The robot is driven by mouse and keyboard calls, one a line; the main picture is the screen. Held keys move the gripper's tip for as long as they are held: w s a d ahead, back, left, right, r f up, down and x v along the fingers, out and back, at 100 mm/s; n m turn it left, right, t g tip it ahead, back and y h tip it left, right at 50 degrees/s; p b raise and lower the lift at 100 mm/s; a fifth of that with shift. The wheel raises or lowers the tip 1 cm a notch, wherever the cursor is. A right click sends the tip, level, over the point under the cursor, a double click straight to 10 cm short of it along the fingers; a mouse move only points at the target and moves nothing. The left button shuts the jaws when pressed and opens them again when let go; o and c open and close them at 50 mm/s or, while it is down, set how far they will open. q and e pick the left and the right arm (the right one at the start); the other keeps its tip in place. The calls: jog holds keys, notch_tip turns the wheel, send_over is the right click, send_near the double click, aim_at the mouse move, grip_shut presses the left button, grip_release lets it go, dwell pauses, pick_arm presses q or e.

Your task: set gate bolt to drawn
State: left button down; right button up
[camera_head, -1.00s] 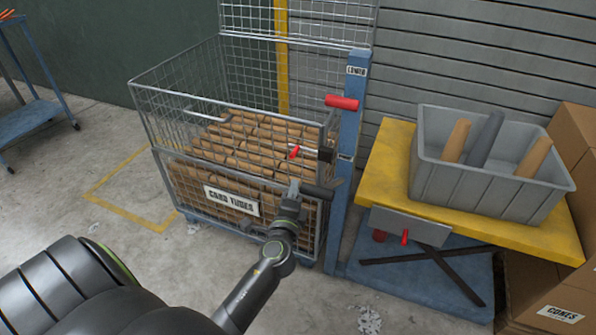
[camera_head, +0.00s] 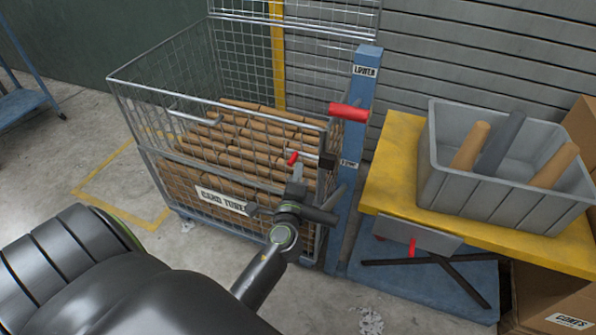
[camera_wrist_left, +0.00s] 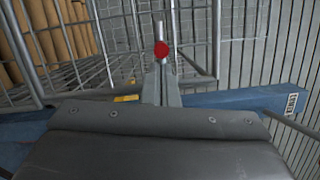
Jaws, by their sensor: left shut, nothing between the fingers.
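The gate bolt is a thin metal rod with a small red knob (camera_head: 292,158) near the top right of the wire cage's front gate. Its right end reaches a dark block (camera_head: 327,160) beside the blue post. My left gripper (camera_head: 298,172) is shut and empty, just below the knob in the head view. In the left wrist view the red knob (camera_wrist_left: 161,50) appears straight beyond the closed fingers (camera_wrist_left: 161,82). I cannot tell whether they touch it. My right gripper is not in view.
The wire cage (camera_head: 112,85) holds many card tubes. The blue post (camera_head: 358,130) carries a larger red handle (camera_head: 348,112). Floor to the left is mostly clear.

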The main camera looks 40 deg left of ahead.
aim_at(286, 152)
pick_arm(q)
jog(key=a, duration=0.2)
jog(key=s+a, duration=0.1)
jog(key=a, duration=0.1)
jog(key=shift+s+a, duration=0.1)
jog(key=shift+a, duration=0.35)
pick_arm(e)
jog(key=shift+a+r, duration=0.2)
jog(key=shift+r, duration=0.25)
